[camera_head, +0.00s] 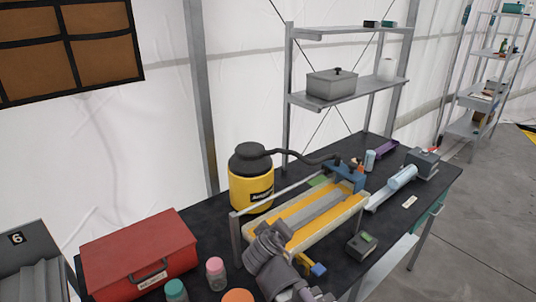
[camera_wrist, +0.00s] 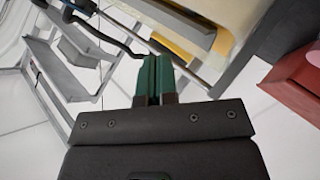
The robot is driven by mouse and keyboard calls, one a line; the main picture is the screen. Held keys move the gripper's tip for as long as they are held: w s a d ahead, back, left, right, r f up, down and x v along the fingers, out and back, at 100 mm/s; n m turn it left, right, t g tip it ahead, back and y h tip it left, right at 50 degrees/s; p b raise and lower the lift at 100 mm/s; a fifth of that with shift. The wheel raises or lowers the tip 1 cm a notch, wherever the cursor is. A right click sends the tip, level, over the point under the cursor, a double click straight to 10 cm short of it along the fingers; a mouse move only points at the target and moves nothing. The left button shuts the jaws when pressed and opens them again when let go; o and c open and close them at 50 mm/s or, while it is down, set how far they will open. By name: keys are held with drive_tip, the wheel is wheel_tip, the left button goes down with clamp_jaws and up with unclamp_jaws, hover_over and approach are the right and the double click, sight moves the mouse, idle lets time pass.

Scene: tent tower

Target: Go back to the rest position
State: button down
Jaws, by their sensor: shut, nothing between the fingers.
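My gripper (camera_wrist: 155,62) shows in the wrist view with its two green fingers together and nothing between them. It points towards the yellow and grey bench device, which is blurred and close in that view. In the head view my grey arm rises from the bottom edge and covers part of this device (camera_head: 312,214). My fingertips cannot be made out clearly there.
The dark bench (camera_head: 410,192) carries a red toolbox (camera_head: 140,252), a yellow canister with a black top (camera_head: 251,190), a small grey box with a green face (camera_head: 361,245), and a pale blue cylinder (camera_head: 402,178). A metal shelf (camera_head: 345,97) stands behind.

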drive_tip(key=w+d+r+n+t+h, duration=0.1)
drive_tip(key=w+d+h, duration=0.15)
drive_tip(key=d, duration=0.65)
drive_tip(key=w+d+r+n+h, duration=0.1)
drive_tip(key=w+d+h, duration=0.15)
drive_tip(key=d, duration=0.65)
drive_tip(key=s+d+f+m+g+h+b, duration=0.1)
drive_tip(key=d+f+m+g+b, duration=0.2)
drive_tip(key=d, duration=0.5)
drive_tip(key=s+a+f+m+g+y+b, duration=0.3)
drive_tip(key=s+f+g+b, duration=0.1)
drive_tip(key=f, duration=0.5)
drive_tip(key=s+a+f+m+g+y+b, duration=0.3)
drive_tip(key=s+f+m+g+y+b, duration=0.1)
drive_tip(key=s+f, duration=0.4)
drive_tip(key=shift+s+a+f+m+g+y, duration=0.3)
drive_tip(key=shift+s+f+g, duration=0.1)
drive_tip(key=shift+f+g, duration=0.45)
